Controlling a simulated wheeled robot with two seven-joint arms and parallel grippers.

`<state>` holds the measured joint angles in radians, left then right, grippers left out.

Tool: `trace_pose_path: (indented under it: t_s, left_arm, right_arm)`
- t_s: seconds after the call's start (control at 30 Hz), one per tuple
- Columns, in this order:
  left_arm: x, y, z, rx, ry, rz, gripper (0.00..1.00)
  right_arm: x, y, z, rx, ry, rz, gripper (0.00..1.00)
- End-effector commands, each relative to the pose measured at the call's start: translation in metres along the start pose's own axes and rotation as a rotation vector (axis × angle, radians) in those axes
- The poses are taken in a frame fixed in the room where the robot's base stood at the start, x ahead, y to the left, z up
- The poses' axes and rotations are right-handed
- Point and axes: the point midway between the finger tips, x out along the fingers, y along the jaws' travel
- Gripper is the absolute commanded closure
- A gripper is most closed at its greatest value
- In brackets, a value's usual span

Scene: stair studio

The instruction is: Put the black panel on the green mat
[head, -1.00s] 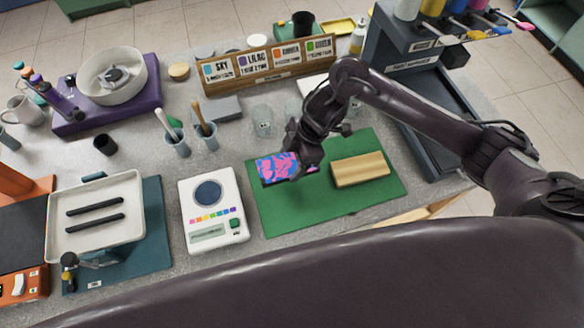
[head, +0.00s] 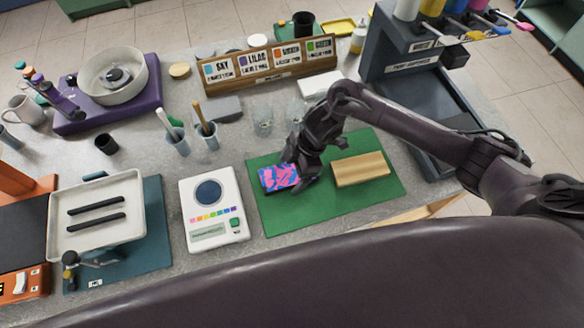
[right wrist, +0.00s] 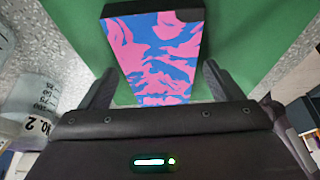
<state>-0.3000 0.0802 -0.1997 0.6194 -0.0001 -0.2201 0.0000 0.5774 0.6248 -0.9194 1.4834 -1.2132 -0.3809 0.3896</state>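The black panel (head: 279,177) has a pink and blue patterned face and black edges. It appears to lie flat on the left part of the green mat (head: 310,212). My right gripper (head: 300,172) is at the panel's right end. In the right wrist view, the panel (right wrist: 155,50) extends away from between the fingers of my right gripper (right wrist: 155,85). The fingers are apart, with green mat (right wrist: 235,40) showing on both sides of the panel, so the gripper is open. My left gripper is not in view.
A tan wooden block (head: 361,169) lies on the mat, right of the panel. A white scale (head: 213,232) stands just left of the mat. Clear glasses (head: 263,122) stand behind it. A dark rack (head: 425,115) is at the right. The mat's front part is free.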

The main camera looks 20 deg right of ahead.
Motion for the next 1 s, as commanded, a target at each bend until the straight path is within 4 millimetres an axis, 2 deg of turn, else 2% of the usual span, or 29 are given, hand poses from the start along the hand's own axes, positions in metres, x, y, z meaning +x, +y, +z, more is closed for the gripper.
trace_pose_path:
  t_s: [0.37,0.47,0.8,1.0]
  left_arm:
    - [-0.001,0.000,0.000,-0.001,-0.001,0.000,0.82]
    - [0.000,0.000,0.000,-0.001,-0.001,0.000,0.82]
    - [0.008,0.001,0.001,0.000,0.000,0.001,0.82]
    - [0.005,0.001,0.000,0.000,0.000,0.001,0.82]
  right_arm:
    - [-0.007,0.001,-0.001,-0.002,0.000,0.001,0.13]
    - [-0.021,0.001,-0.001,-0.003,0.001,0.002,0.13]
    - [-0.092,0.001,0.000,-0.002,-0.001,0.004,0.13]
    - [-0.118,0.001,-0.001,-0.002,-0.001,0.002,0.13]
